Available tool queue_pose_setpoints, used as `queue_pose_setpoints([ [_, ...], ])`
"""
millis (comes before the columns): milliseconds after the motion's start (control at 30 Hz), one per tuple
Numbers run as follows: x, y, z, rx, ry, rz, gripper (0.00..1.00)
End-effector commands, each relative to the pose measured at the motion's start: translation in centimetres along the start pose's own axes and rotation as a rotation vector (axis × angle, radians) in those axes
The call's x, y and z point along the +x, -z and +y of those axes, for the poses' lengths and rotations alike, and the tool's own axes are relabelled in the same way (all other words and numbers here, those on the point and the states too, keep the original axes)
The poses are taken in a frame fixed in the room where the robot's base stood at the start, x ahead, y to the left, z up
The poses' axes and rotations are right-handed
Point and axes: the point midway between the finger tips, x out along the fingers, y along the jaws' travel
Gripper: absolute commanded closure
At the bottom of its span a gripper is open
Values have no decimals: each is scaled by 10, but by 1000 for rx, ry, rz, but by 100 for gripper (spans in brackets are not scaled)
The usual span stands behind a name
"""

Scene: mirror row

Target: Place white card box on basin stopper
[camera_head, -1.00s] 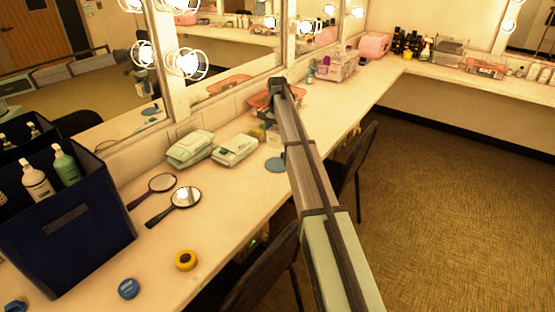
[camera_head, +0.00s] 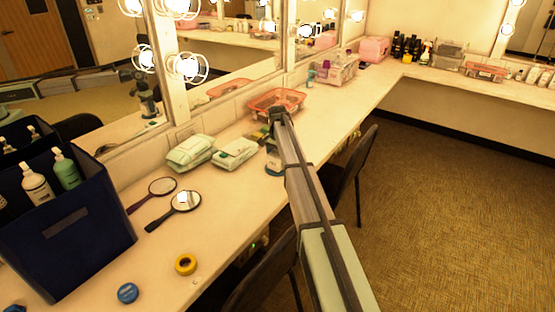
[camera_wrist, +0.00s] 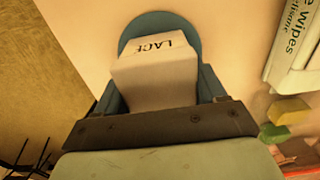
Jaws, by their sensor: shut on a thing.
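The white card box (camera_wrist: 158,75), with dark lettering "LACK" or similar on one face, sits between the fingers of my gripper (camera_wrist: 160,82) in the wrist view. My gripper is shut on it. The basin stopper (camera_wrist: 150,22) is a flat teal-blue disc behind the box in the wrist view, largely covered by it. In the head view my gripper (camera_head: 273,155) points down at the counter over the stopper (camera_head: 274,172), and the box is mostly hidden there. I cannot tell whether the box touches the stopper.
Wipes packs (camera_head: 235,153) lie left of my gripper; one also shows in the wrist view (camera_wrist: 292,45). Yellow and green blocks (camera_wrist: 288,110) lie close by. A coral basket (camera_head: 277,103) stands behind. Hand mirrors (camera_head: 186,201) and tape (camera_head: 186,264) lie nearer, with clear counter between.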

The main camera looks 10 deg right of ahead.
Motion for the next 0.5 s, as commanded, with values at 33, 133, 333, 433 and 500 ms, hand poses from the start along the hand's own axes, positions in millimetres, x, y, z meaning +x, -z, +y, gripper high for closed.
queue_pose_setpoints([
  [33,3,0,0,0,0,0,63],
  [133,3,0,0,0,1,1,63],
  [333,4,0,0,0,1,1,63],
  [433,7,0,0,0,1,1,63],
  [500,6,0,0,0,1,1,24],
])
